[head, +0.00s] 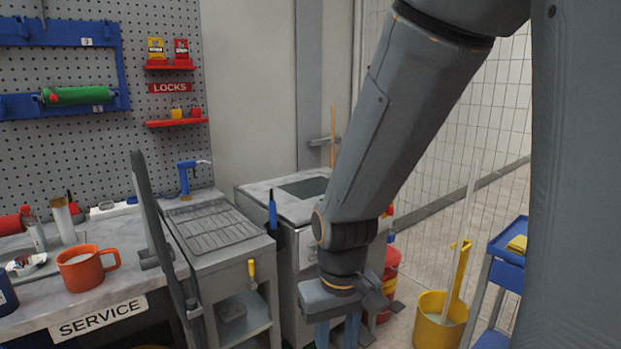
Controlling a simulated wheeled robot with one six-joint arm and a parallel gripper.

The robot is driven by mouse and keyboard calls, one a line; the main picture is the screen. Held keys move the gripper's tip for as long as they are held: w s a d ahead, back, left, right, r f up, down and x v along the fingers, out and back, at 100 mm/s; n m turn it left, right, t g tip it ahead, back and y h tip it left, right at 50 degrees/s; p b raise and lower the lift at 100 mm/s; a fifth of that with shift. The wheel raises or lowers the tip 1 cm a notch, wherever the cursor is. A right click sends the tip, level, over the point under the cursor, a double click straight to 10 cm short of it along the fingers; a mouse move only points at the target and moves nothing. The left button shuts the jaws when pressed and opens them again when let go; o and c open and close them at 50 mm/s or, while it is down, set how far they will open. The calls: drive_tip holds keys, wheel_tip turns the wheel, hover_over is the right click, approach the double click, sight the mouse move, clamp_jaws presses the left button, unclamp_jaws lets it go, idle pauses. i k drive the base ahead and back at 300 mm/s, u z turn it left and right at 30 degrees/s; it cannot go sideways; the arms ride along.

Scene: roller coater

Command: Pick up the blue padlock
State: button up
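I cannot make out a blue padlock in this view. The red LOCKS board (170,87) hangs on the pegboard at the upper left. A yellow padlock (176,113) sits on the board's lower red shelf (177,123), with a small red and yellow item beside it. My gripper (337,333) points down at the bottom centre, in front of the grey cabinets and well to the right of and below the board.
A marble-topped service bench (107,290) with an orange mug (87,268) is at the left. A grey tall panel (158,235) stands beside it. A grey cabinet (213,232) lies left of my gripper. A yellow mop bucket (437,322) and blue cart (508,262) are at the right.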

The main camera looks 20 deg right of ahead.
sight(391, 238)
drive_tip(key=z, duration=0.6)
drive_tip(key=i, duration=1.25)
drive_tip(key=z, duration=0.55)
drive_tip(key=i, duration=0.65)
